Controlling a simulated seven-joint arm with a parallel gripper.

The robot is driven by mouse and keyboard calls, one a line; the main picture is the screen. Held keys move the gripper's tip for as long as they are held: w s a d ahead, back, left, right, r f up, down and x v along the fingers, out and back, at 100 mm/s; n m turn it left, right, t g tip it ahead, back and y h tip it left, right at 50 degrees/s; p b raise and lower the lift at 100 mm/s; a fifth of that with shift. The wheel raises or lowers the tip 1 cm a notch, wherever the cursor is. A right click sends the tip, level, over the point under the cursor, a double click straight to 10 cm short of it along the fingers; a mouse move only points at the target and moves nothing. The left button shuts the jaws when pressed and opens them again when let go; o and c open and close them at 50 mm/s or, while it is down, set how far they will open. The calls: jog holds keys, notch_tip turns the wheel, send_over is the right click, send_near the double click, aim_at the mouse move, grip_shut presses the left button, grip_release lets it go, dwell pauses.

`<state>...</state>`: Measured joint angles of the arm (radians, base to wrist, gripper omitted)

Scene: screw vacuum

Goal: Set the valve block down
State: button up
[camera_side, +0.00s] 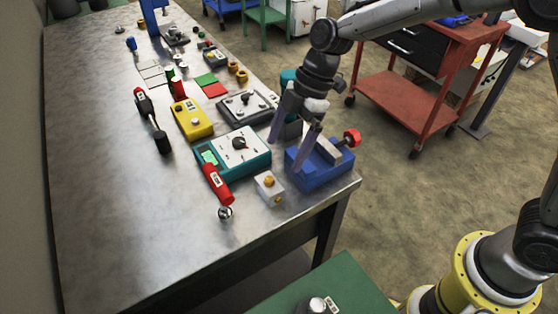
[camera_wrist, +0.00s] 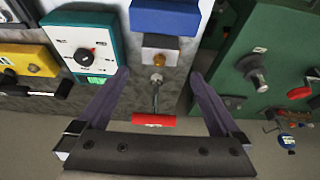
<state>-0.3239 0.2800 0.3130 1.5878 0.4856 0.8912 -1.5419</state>
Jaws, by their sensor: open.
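The valve block, a pale grey block with a brass fitting on top (camera_side: 269,190), sits upright on the metal bench beside the blue vise (camera_side: 322,172). In the wrist view the valve block (camera_wrist: 160,42) shows ahead of and between my fingertips, with the vise (camera_wrist: 165,16) at the top edge. My gripper (camera_side: 291,142) is open and empty, its two purple fingers apart near the vise in the side view. In the wrist view the open fingers of my gripper (camera_wrist: 160,77) frame a gap with no block in it.
A teal meter box (camera_side: 240,150) and a yellow box (camera_side: 192,119) lie left. The bench's front left area is clear.

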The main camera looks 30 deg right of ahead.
jog(key=s+d+r+m+t, duration=0.1)
jog(key=s+d+r+m, duration=0.3)
jog(key=d+r, duration=0.3)
jog(key=s+d+r+m+t+h, duration=0.1)
jog(key=s+d+m+t+h, duration=0.1)
jog(key=s+d+m, duration=0.5)
jog(key=s+d+r+m+t+h, duration=0.2)
jog(key=s+d+m, duration=0.5)
jog(key=s, duration=0.6)
jog(key=shift+s+d+r+t+h, duration=0.15)
jog(key=shift+s+d+t+h, duration=0.15)
jog(key=shift+d, duration=0.35)
